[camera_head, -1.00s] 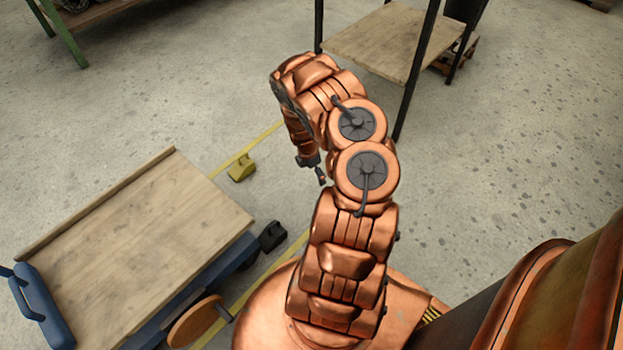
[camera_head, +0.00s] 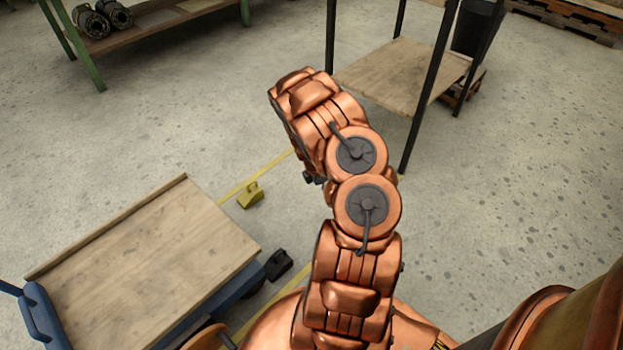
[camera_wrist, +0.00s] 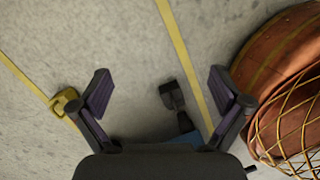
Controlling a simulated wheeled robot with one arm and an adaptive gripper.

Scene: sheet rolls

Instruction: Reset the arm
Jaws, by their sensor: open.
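My copper arm rises from the lower middle of the head view and bends at its round joints. My gripper (camera_wrist: 160,95) shows in the wrist view with its two dark, purple-padded fingers spread wide and nothing between them. It points down toward the concrete floor. In the head view only a small dark part of the gripper (camera_head: 314,178) shows beside the arm, the rest being hidden behind it.
A cart with a wooden top (camera_head: 150,265) stands at the lower left. A black-framed shelf (camera_head: 400,72) is behind the arm. A green-legged bench (camera_head: 165,30) holds dark rolls (camera_head: 103,17). A yellow block (camera_head: 250,196) lies on the floor. Floor at right is clear.

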